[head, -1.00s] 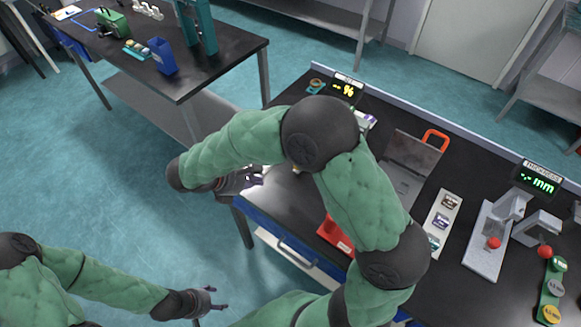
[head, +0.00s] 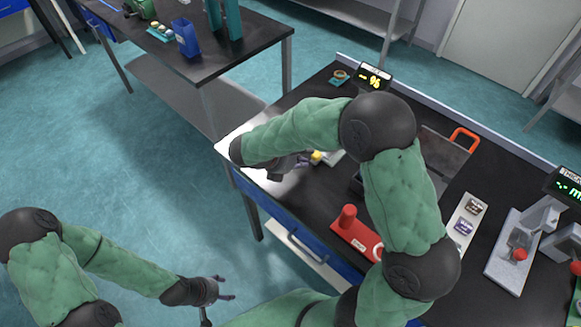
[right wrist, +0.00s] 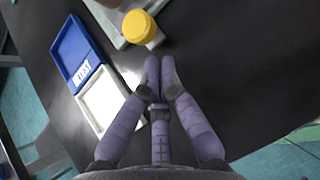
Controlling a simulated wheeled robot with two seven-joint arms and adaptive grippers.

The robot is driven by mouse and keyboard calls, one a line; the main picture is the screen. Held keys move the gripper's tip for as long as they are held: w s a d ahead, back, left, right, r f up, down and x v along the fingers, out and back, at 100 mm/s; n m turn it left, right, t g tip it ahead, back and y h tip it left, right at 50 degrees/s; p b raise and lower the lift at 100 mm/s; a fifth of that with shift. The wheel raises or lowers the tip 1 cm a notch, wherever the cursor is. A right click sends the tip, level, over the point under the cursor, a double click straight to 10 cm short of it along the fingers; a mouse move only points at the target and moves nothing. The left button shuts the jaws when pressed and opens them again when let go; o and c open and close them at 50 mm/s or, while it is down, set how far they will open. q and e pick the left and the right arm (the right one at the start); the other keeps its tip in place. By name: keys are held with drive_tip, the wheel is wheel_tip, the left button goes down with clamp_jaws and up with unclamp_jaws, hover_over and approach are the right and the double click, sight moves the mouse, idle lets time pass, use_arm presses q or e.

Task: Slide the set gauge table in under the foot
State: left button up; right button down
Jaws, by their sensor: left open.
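The thickness gauge (head: 515,255), a grey stand with a red knob, is at the right of the black bench, beside its green mm display (head: 567,184). Its table and foot are too small to tell apart. My right gripper (head: 300,162) is over the bench's left end, far from the gauge. In the right wrist view its purple fingertips (right wrist: 160,66) are together with nothing visible between them, just short of a yellow knob (right wrist: 139,27). My left gripper (head: 228,290) is open and empty over the floor, left of the bench.
A blue-and-white tray (right wrist: 88,75) lies beside the yellow knob. A red block with a knob (head: 350,232), a strip with small samples (head: 464,226) and an orange-handled plate (head: 447,155) are on the bench. My right arm covers the bench's middle.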

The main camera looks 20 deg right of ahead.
use_arm(q)
drive_tip(key=shift+f, duration=0.15)
use_arm(e)
drive_tip(key=shift+w+d, duration=0.1)
drive_tip(key=shift+d, duration=0.4)
drive_tip(key=w+d, duration=0.1)
drive_tip(key=d, duration=0.2)
drive_tip(key=w+d+p, duration=0.1)
drive_tip(key=w+d, duration=0.1)
drive_tip(key=d, duration=0.2)
drive_tip(key=w+d+p, duration=0.1)
drive_tip(key=d, duration=0.3)
drive_tip(key=shift+w, duration=0.25)
use_arm(q)
wheel_tip(320, 180, up, 2)
drive_tip(key=shift+a+r, duration=0.1)
drive_tip(key=shift+r, duration=0.05)
use_arm(e)
drive_tip(key=shift+a, duration=0.1)
